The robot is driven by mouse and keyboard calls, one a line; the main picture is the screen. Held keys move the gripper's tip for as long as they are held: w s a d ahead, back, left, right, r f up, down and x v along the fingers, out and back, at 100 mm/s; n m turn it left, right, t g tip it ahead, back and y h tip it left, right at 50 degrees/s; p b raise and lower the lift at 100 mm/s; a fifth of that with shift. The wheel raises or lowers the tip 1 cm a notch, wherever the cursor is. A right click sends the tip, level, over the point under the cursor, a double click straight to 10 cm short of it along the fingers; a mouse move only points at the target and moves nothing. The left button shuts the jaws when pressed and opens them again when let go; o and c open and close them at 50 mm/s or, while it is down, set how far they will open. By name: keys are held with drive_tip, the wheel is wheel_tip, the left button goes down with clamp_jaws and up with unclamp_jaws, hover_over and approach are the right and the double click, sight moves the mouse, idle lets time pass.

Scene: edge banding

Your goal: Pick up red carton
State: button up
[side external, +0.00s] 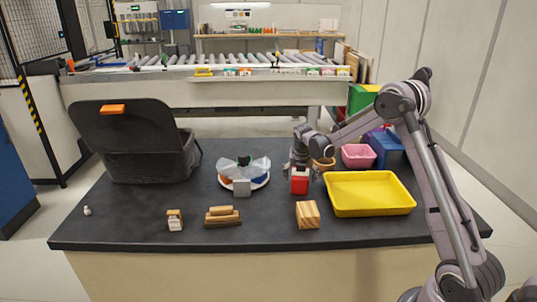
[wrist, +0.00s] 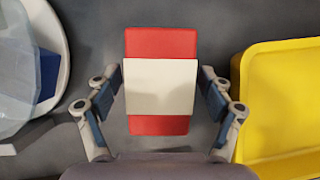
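The red carton (side external: 300,182), with a white band around its middle, stands on the dark table left of the yellow tray. In the wrist view the carton (wrist: 160,125) is centred between my fingers. My gripper (side external: 302,166) is low over the carton. In the wrist view my gripper (wrist: 160,90) is open, with one finger on each side of the carton and narrow gaps seeming to show beside it. Firm contact is not visible. In the side view the gripper hides the carton's upper part.
The yellow tray (side external: 370,209) is close on the right. A white plate (side external: 225,184) with a clear plastic item is on the left. A wooden block (side external: 307,214) stands in front, a grey cube (side external: 241,187) to the left. A pink bin (side external: 358,155) is behind.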

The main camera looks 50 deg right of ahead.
drive_tip(key=c, duration=1)
drive_tip(key=shift+r, duration=0.1)
drive_tip(key=shift+c, duration=0.2)
